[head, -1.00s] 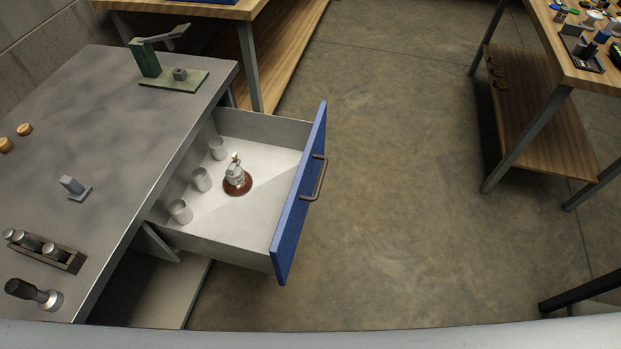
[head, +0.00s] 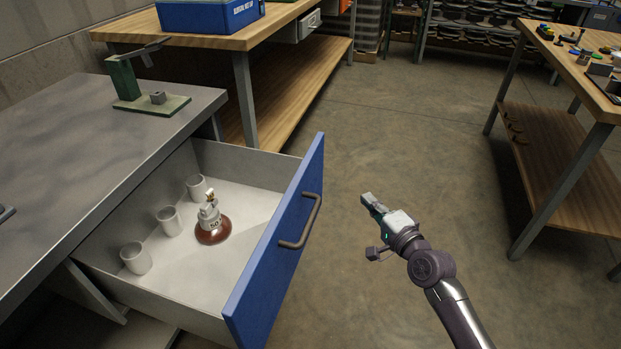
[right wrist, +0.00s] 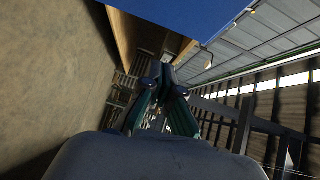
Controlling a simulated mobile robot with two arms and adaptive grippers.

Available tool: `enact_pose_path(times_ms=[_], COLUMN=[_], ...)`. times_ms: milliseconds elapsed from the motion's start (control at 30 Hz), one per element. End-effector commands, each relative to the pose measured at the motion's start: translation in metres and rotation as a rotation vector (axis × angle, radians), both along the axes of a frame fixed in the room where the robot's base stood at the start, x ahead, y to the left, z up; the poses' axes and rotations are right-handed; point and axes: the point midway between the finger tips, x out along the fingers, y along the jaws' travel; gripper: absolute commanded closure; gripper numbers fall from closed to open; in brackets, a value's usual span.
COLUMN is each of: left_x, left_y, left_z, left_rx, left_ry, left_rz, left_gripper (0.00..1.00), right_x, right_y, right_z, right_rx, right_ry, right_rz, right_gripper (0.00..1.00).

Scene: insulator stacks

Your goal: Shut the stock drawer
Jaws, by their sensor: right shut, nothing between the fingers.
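The stock drawer stands pulled out from the grey bench. Its blue front (head: 275,262) carries a dark bar handle (head: 303,222). Inside the drawer, three pale cups (head: 169,220) stand in a row beside a red-brown-based insulator piece (head: 212,224) with a grey top. My right gripper (head: 369,199) is shut and empty, in the open to the right of the blue front and apart from it. In the right wrist view the closed fingertips (right wrist: 160,76) show below a large blue panel (right wrist: 190,14). My left gripper is not in view.
The grey bench (head: 60,135) with a green stand (head: 124,80) is at left. A wooden bench (head: 200,40) with a blue box (head: 205,14) stands behind the drawer. Another wooden table (head: 575,75) stands at right. The concrete floor between is clear.

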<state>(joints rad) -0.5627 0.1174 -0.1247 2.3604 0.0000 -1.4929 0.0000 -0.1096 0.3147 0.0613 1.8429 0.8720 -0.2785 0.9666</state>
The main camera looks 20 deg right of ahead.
Motion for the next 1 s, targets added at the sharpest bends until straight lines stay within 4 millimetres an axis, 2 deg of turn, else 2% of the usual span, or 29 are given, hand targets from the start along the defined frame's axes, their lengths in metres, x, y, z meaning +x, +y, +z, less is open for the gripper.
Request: enact_pose_path(times_ms=[100, 200, 367, 733, 800, 1000], left_x=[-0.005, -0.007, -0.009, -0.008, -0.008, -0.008], left_y=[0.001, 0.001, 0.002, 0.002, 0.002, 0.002], left_z=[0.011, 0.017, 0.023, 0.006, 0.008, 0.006], left_rx=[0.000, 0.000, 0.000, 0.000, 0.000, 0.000], left_ry=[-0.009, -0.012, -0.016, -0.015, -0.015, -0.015], left_rz=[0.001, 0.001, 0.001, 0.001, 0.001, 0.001], left_gripper=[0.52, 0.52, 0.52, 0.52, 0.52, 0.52], right_x=[0.000, 0.004, 0.026, 0.102, 0.107, 0.118], right_y=[0.003, 0.005, 0.009, 0.024, 0.036, 0.052], right_z=[0.021, 0.029, 0.030, 0.028, 0.028, 0.028], right_rx=[0.063, 0.079, 0.080, 0.077, 0.081, 0.077], right_ry=[-0.050, -0.062, -0.064, -0.060, -0.059, -0.058], right_rz=[0.015, 0.018, 0.017, 0.018, 0.019, 0.017], right_gripper=[1.00, 1.00, 1.00, 1.00, 1.00, 1.00])
